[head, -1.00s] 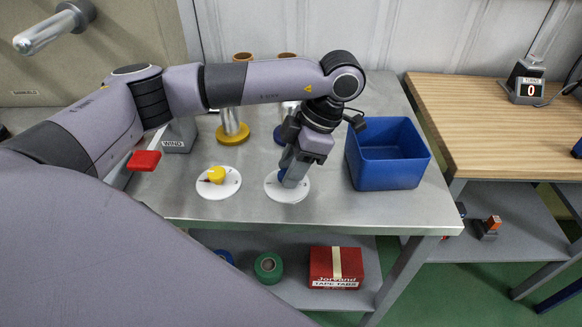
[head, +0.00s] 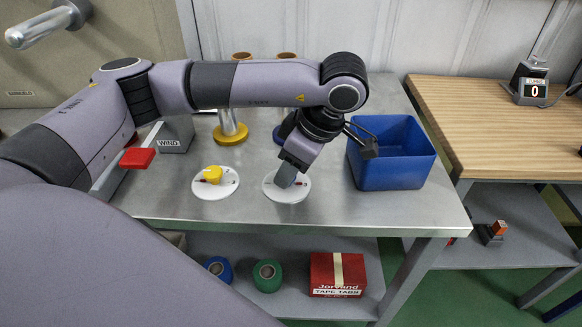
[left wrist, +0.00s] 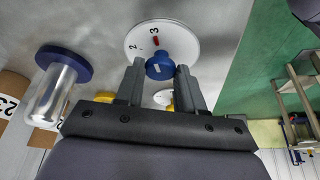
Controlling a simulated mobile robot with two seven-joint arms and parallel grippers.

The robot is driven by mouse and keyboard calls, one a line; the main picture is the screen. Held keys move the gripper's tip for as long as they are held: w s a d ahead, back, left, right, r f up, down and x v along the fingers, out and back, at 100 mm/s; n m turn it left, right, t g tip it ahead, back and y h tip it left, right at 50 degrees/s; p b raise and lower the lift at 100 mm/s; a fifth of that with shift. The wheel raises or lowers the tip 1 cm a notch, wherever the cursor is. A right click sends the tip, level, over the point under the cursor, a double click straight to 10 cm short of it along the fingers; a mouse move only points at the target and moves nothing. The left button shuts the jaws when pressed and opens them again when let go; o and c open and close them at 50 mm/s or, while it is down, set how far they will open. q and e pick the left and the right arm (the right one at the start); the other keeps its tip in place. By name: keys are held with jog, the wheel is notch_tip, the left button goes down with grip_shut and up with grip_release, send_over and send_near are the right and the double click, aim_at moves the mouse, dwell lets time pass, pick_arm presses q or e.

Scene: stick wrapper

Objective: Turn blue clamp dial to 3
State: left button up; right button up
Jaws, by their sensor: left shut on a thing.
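The blue clamp dial (left wrist: 160,67) sits on a white disc marked with numbers (left wrist: 185,40) in the left wrist view. The digits 2 and 3 show, with a red mark close to the 3. My left gripper (left wrist: 159,72) is shut on the blue dial, a finger on each side. In the head view my left gripper (head: 285,180) comes down over the white disc (head: 283,197) and hides the blue dial. A small red mark shows on that disc, right of the fingers. My right gripper is not in view.
A yellow dial (head: 213,174) on its own white disc is left of my gripper. A blue bin (head: 388,172) stands close on the right. Behind are a yellow-based spindle (head: 230,134) and, on the left, a red paddle (head: 137,158) by a WIND box (head: 174,136).

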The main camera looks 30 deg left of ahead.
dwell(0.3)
pick_arm(q)
jog(key=o, duration=1)
jog(key=shift+o, duration=0.2)
jog(key=p+v, duration=0.1)
jog(key=v, duration=0.6)
jog(key=shift+r, duration=0.1)
